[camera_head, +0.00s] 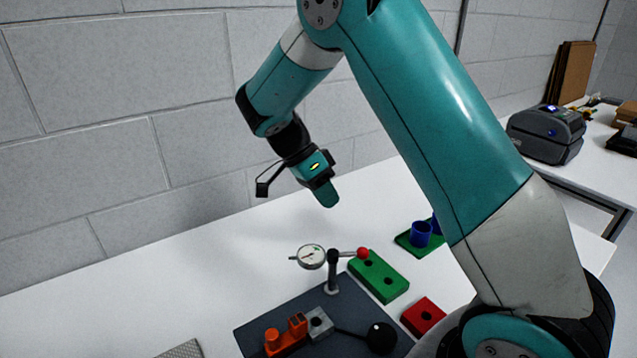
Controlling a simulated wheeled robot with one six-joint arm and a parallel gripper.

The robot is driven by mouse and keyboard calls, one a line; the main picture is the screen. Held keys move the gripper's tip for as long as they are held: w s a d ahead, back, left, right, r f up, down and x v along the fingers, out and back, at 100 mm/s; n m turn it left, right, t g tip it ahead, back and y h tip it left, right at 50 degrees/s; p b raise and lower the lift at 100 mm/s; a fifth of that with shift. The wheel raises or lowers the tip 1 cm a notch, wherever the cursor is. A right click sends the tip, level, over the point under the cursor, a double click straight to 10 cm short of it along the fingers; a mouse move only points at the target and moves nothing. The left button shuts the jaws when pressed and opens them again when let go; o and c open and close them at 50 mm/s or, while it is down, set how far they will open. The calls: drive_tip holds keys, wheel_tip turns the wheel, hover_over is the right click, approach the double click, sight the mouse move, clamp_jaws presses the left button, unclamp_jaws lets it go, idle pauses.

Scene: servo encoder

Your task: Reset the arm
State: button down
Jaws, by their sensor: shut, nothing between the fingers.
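My teal arm rises on the right of the head view and bends over to the left. My gripper (328,194) hangs in the air above the back of the white table (190,255), pointing down and slightly right. Its fingers are shut with nothing visible between them. It is apart from every object on the table.
Right are a green block (379,277), red block (423,316) and blue cup (420,234). The table's left is mostly clear.

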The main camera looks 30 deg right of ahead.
drive_tip(key=shift+p+v, duration=0.3)
drive_tip(key=shift+v, duration=1.45)
drive_tip(key=s+a+r+n+t+y, duration=0.2)
drive_tip(key=s+a+r+n+y, duration=0.2)
drive_tip(key=s+a+n, duration=0.5)
drive_tip(key=s+a+r+n+t+y, duration=0.3)
drive_tip(key=s+a+n, duration=0.5)
drive_tip(key=s+n, duration=0.6)
drive_tip(key=r+n+y, duration=0.1)
drive_tip(key=n, duration=0.3)
drive_tip(key=shift+s+a+t, duration=0.2)
drive_tip(key=shift+a+t, duration=0.1)
drive_tip(key=shift+a, duration=0.1)
drive_tip(key=shift+r, duration=0.15)
